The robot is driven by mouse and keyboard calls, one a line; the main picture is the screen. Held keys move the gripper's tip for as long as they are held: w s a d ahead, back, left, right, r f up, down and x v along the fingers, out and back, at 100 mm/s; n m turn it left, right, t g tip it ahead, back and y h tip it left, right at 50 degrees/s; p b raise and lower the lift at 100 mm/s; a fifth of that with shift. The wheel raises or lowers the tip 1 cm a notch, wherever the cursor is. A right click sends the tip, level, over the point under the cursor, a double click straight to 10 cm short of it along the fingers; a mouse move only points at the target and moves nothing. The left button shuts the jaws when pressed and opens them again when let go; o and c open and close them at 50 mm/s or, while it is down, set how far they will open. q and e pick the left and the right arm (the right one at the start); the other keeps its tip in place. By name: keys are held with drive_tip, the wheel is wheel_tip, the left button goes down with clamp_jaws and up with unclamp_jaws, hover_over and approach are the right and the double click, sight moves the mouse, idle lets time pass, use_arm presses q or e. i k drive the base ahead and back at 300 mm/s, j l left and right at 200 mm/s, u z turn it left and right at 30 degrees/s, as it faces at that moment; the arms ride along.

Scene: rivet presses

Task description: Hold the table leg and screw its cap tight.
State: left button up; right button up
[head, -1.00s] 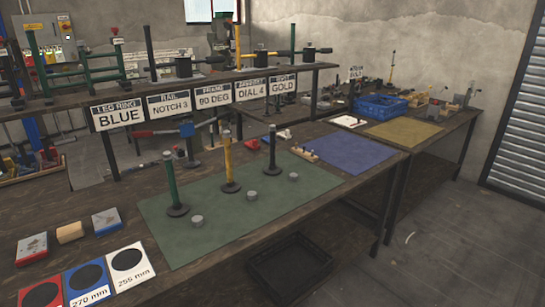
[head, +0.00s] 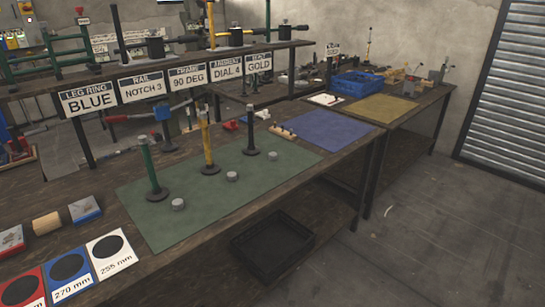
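Three table legs stand upright on round dark bases on the green mat (head: 215,211): a green leg (head: 151,168), a yellow leg (head: 207,147) and a black leg (head: 251,131). Three small grey caps lie on the mat in front of them: a left cap (head: 178,204), a middle cap (head: 232,176) and a right cap (head: 272,153). Each cap is apart from the legs. Neither of my grippers shows in the head view.
Signs hang from the shelf, including a blue leg ring sign (head: 90,100). Red, blue and white marked plates (head: 110,254) lie at front left. A black crate (head: 272,246) sits below the bench edge. A blue mat (head: 322,136) and blue basket (head: 357,83) are farther right.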

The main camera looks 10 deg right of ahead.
sight(251, 150)
drive_tip(key=i+l+u, duration=0.15)
drive_tip(key=i+l, duration=0.15)
drive_tip(key=i+l+u, duration=0.15)
drive_tip(key=i+l, duration=0.15)
drive_tip(key=i+l+u, duration=0.1)
drive_tip(key=i+l, duration=0.15)
drive_tip(key=l, duration=0.2)
drive_tip(key=i+l+u, duration=0.15)
drive_tip(key=l, duration=0.25)
drive_tip(key=i+l+u, duration=0.15)
drive_tip(key=i+l, duration=0.15)
drive_tip(key=l, duration=0.1)
